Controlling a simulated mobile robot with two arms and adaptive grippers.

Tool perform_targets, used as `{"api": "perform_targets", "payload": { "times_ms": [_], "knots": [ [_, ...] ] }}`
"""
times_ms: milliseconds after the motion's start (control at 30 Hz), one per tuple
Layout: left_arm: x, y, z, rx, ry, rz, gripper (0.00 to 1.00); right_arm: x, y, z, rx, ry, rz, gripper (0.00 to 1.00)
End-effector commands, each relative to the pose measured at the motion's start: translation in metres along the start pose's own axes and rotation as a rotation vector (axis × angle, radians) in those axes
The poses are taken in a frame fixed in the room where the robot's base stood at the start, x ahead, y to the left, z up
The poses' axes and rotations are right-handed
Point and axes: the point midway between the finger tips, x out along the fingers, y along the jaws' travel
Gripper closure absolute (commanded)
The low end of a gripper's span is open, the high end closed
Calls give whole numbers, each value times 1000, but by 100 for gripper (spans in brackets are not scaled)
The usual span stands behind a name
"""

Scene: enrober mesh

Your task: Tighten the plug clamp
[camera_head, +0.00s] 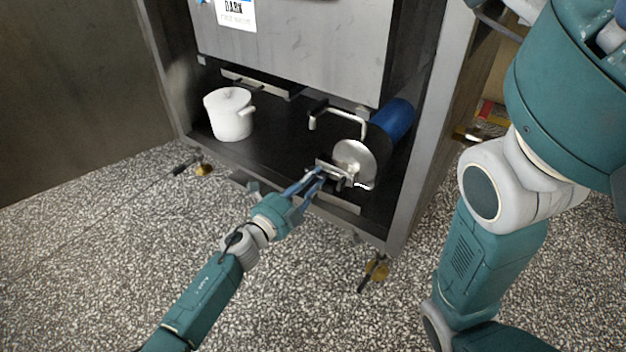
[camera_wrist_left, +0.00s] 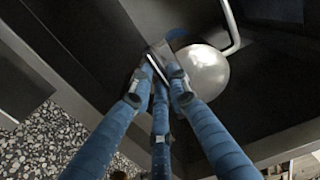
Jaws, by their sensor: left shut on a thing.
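A round metal plug (camera_head: 354,158) sits low in the cabinet's open bay; it also shows in the left wrist view as a pale dome (camera_wrist_left: 203,72). A metal clamp (camera_head: 333,168) with a bar lies at the plug's front left. My left gripper (camera_head: 318,172) reaches in from the left, and its blue fingers close together on the clamp's bar. In the left wrist view the fingertips (camera_wrist_left: 158,78) meet around this narrow metal piece, beside the plug. The fingers hide part of the bar. My right gripper is out of view.
A bent metal tube (camera_head: 336,116) stands just behind the plug. A blue cylinder (camera_head: 393,119) is behind it to the right. A white lidded pot (camera_head: 229,116) stands at the bay's left. The steel cabinet post (camera_head: 421,165) bounds the right side. Speckled floor (camera_head: 300,290) in front is clear.

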Motion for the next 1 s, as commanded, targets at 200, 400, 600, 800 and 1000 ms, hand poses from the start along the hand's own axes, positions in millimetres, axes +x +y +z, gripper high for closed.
{"api": "perform_targets", "payload": {
  "times_ms": [200, 400, 600, 800, 1000],
  "knots": [
    [-1, 3, -2, 1, 3, 4, 76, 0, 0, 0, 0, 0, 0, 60],
    [-1, 2, -1, 0, 2, 3, 76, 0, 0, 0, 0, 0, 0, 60],
    [-7, 2, 0, 1, 0, 2, 76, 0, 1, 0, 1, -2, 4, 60],
    [-41, 3, 0, 3, 2, 4, 76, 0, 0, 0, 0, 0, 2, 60],
    [-84, 3, -1, 0, 2, 5, 76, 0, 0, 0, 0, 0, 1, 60]
  ]
}}
